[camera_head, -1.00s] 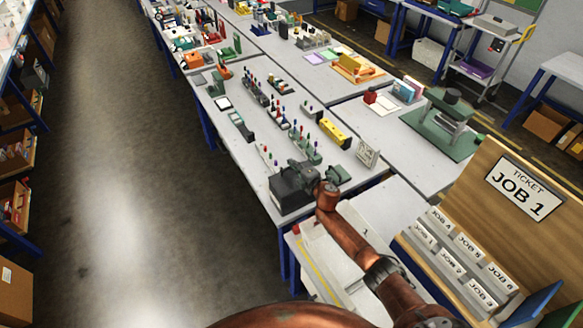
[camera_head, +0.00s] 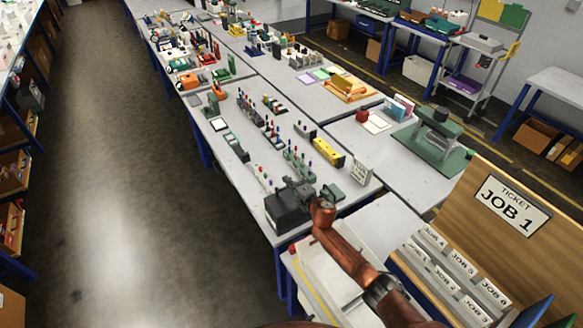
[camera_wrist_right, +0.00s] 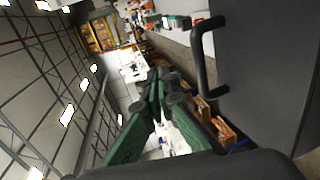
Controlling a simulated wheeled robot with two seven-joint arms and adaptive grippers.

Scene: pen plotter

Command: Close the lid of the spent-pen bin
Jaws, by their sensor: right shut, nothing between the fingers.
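The spent-pen bin (camera_head: 286,212) appears as a dark grey box at the near corner of the workbench. My right gripper (camera_head: 297,187) is at its top, partly covering it, so I cannot tell in the head view how the lid stands or whether they touch. In the right wrist view a dark grey panel (camera_wrist_right: 265,75) with a black bar handle (camera_wrist_right: 203,60) fills the right side; it looks like part of the bin, perhaps its lid. The green fingers of my right gripper (camera_wrist_right: 158,88) are together and empty, left of the handle. My left gripper is not in view.
Pens in racks (camera_head: 297,160), a yellow block (camera_head: 328,152) and a white sign (camera_head: 361,171) stand behind the bin on the bench. A wooden ticket board (camera_head: 512,207) with job cards is at the right. The floor aisle (camera_head: 120,200) at the left is clear.

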